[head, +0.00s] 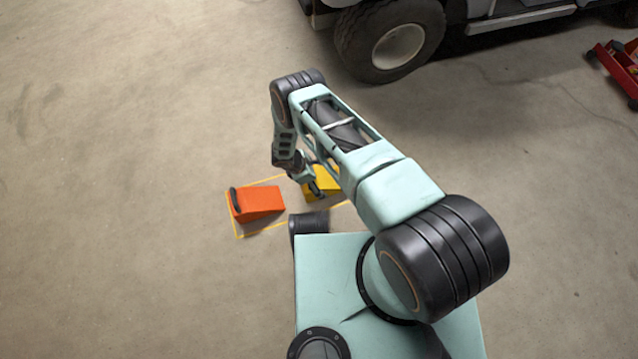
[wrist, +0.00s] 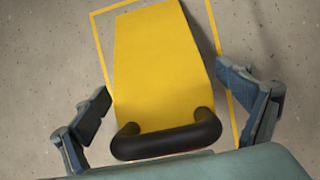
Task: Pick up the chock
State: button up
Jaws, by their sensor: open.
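A yellow chock (wrist: 160,65) with a black handle (wrist: 165,140) fills the middle of the wrist view. In the head view the yellow chock (head: 322,186) is partly hidden by my arm and gripper. An orange chock (head: 259,203) with a black handle lies to its left on the floor. My gripper (wrist: 168,112) is open, with one finger on each side of the yellow chock at its handle end. A gap shows between each finger and the chock, and nothing is held. The head view shows my gripper (head: 309,181) low over the yellow chock.
A yellow outline (head: 240,229) is marked on the floor around the chocks. A cart with a dark wheel (head: 390,40) stands at the back. A red jack-like object (head: 618,66) is at the far right. The concrete floor to the left is clear.

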jog(key=shift+w+d+f, duration=0.1)
jog(key=shift+d+f, duration=0.2)
jog(key=shift+f, duration=0.35)
jog(key=shift+c, duration=0.2)
jog(key=shift+r, duration=0.1)
jog(key=c, duration=1.8)
